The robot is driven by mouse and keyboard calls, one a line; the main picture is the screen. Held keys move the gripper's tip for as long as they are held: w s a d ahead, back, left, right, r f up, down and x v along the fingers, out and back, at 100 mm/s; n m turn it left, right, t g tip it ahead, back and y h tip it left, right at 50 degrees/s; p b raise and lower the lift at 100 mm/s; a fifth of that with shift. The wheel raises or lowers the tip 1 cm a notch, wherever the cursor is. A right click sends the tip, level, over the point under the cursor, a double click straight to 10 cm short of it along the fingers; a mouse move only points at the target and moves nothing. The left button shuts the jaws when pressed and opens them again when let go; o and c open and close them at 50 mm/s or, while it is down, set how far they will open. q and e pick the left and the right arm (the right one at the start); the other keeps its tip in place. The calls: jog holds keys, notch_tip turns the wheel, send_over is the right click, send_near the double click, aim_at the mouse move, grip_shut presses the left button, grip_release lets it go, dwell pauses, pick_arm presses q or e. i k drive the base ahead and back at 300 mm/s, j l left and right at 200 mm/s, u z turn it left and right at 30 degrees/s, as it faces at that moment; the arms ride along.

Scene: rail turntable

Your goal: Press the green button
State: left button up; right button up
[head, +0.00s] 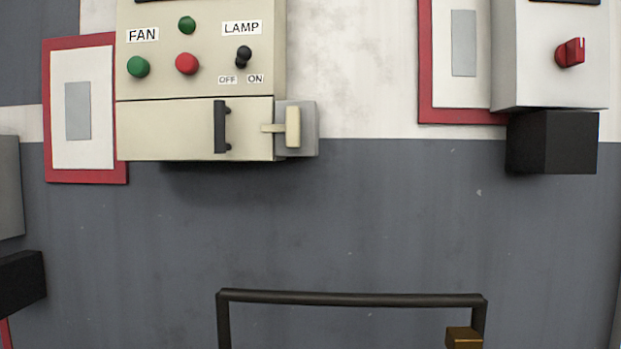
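A cream control box (195,85) is on the wall at the upper left. A round green button or knob (138,66) sits on its face, below the FAN label (143,35). A red one (187,64) is to its right. A second, slightly smaller green round piece (187,25) is above the red one. I cannot tell whether it is a button or a light. Neither of my grippers shows in the head view, and nothing covers the green pieces.
A black lamp switch (243,57) and a dark handle (220,127) are on the cream box, with a latch (292,127) beside it. A grey box with a red knob (571,53) is at the upper right. A dark rail (350,298) crosses the bottom.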

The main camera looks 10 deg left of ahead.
aim_at(137, 67)
jog(key=k+l+u, duration=0.1)
jog(key=l+u, duration=0.3)
jog(key=k+l+u, duration=0.15)
jog(key=l+u, duration=0.25)
jog(key=k+l+u, duration=0.2)
jog(key=u, duration=0.2)
